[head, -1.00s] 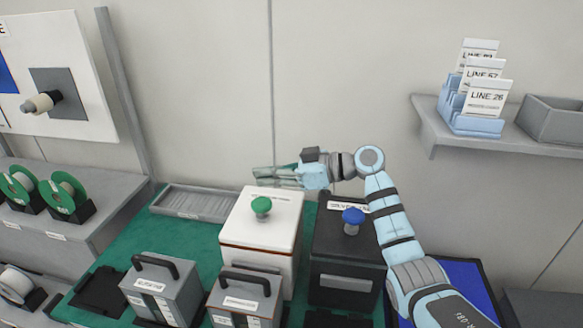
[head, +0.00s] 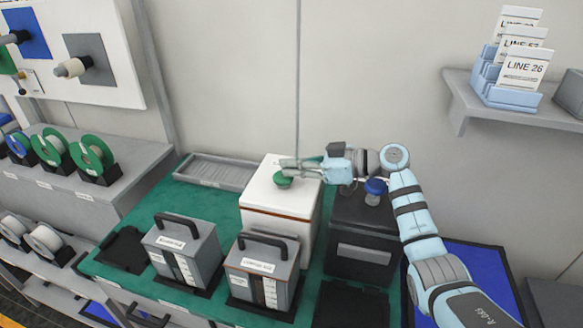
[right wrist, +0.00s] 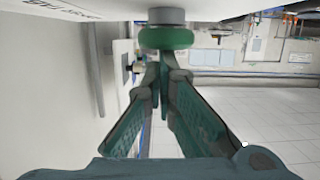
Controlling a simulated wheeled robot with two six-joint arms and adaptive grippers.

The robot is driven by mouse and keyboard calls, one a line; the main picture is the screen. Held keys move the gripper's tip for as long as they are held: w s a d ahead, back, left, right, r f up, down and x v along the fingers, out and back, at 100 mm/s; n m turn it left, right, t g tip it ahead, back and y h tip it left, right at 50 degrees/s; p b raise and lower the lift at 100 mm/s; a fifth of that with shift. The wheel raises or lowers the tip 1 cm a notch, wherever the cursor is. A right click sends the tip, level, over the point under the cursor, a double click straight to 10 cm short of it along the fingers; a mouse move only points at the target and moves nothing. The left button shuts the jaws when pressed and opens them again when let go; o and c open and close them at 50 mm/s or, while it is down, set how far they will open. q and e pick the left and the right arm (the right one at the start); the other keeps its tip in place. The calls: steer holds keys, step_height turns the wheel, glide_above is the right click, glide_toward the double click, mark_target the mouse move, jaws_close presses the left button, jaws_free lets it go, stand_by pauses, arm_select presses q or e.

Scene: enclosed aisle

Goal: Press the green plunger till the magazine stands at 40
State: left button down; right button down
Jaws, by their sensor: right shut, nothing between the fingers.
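The green plunger (head: 283,182) stands on top of the white box (head: 278,210); in the right wrist view its green knob (right wrist: 166,38) shows close beyond the fingertips. My right gripper (head: 287,165) is shut and empty, its fingers level at the plunger's top in the head view; I cannot tell whether they touch it. In the right wrist view its green fingers (right wrist: 160,78) meet at the tips. A blue knob (head: 376,187) stands on the black box (head: 360,230), under my right forearm. No magazine reading is legible. My left gripper is not in view.
Two grey cases with black handles, one on the left (head: 180,250) and one on the right (head: 262,272), stand in front of the boxes. A grey tray (head: 215,171) lies behind. A shelf (head: 480,100) with line cards is at right.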

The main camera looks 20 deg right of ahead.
step_height(320, 180, up, 10)
stand_by(0.7)
stand_by(0.4)
